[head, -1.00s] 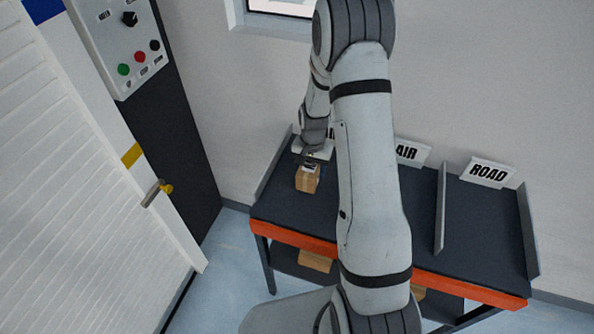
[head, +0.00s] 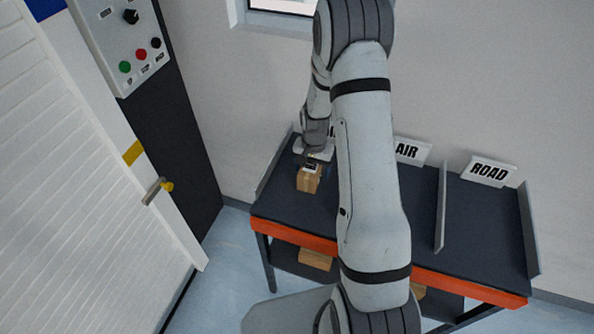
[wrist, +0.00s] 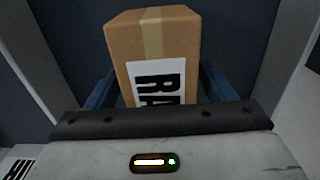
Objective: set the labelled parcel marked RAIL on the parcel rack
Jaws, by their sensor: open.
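The brown parcel (head: 309,182) stands upright in the left bay of the dark-topped parcel rack (head: 290,208). In the wrist view the parcel (wrist: 187,40) carries a white label whose visible letters start with "RA"; the rest is hidden behind my gripper body. My gripper (head: 311,164) is open, right at the parcel. Its blue fingers show on either side of the parcel in the wrist view (wrist: 162,85), with no clear grip on it. Whether the parcel's base rests fully on the rack is hard to see.
The AIR sign (head: 407,151) and ROAD sign (head: 488,172) stand at the rack's back; the left bay's sign is mostly hidden by my arm. A divider (head: 440,208) separates bays. More boxes (head: 316,259) lie on the lower shelf. A white shutter door (head: 80,180) stands left.

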